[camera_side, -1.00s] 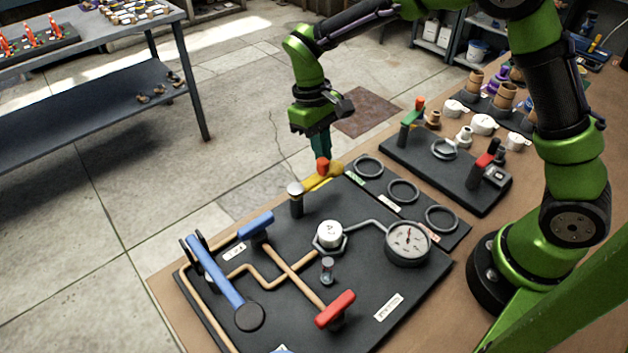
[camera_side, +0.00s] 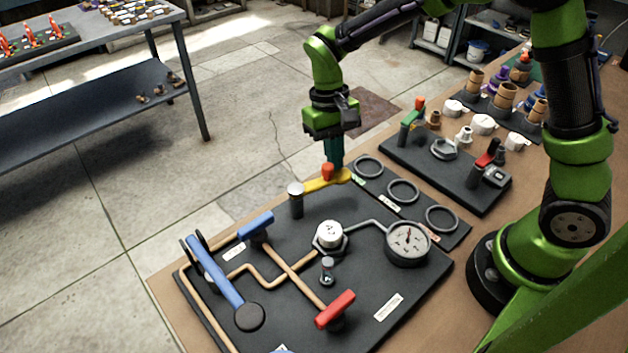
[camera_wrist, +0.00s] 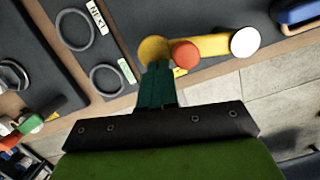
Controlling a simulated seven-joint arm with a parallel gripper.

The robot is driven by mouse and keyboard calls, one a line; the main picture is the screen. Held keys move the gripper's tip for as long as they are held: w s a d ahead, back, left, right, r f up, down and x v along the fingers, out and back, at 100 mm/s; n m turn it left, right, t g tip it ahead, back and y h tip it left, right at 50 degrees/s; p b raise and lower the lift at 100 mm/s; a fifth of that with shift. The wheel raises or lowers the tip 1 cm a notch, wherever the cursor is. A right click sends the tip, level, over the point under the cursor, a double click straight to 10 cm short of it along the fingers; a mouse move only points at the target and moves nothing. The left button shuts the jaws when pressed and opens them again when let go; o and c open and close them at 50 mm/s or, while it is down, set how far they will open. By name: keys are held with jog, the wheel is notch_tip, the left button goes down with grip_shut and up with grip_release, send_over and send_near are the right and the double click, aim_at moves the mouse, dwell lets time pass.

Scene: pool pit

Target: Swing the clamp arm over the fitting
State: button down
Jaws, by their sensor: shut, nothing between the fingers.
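The yellow clamp arm (camera_side: 316,186) reaches from a dark post with a pale cap (camera_side: 296,188) toward the back edge of the black board. It carries an orange knob (camera_side: 327,172). The white-capped fitting (camera_side: 329,234) sits in a hex base nearer the board's middle; the clamp arm is not over it. My gripper (camera_side: 334,163) is shut and empty, pointing down at the arm's free end beside the knob. In the wrist view, the fingertips (camera_wrist: 158,68) appear against the arm's rounded yellow end (camera_wrist: 152,48); contact is hard to confirm.
On the board stand a gauge (camera_side: 408,242), a red handle (camera_side: 335,309), a blue handle (camera_side: 255,224) and a long blue lever (camera_side: 215,273). Grey rings (camera_side: 403,191) lie to the right of the clamp. Open floor lies behind the board.

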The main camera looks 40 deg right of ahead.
aim_at(345, 179)
jog(key=s+m, duration=0.3)
jog(key=shift+s+a+f+m+y, duration=0.1)
jog(key=shift+s+a+m+y, duration=0.1)
jog(key=shift+a+m+y, duration=0.15)
jog(key=s+m, duration=0.1)
jog(key=s+a+m, duration=0.1)
jog(key=m, duration=0.1)
jog(key=shift+s+a+m+t+y, duration=0.15)
jog(key=shift+s+m+t+y, duration=0.1)
jog(key=shift+s+t, duration=0.15)
jog(key=s+a+m, duration=0.2)
jog(key=m, duration=0.1)
jog(key=shift+m+t, duration=0.3)
jog(key=shift+s+a, duration=0.1)
jog(key=shift+a, duration=0.2)
jog(key=shift+s+a+f, duration=0.1)
jog(key=shift+s+a, duration=0.15)
jog(key=shift+a, duration=0.25)
jog(key=shift+s+a, duration=0.25)
jog(key=shift+a, duration=0.2)
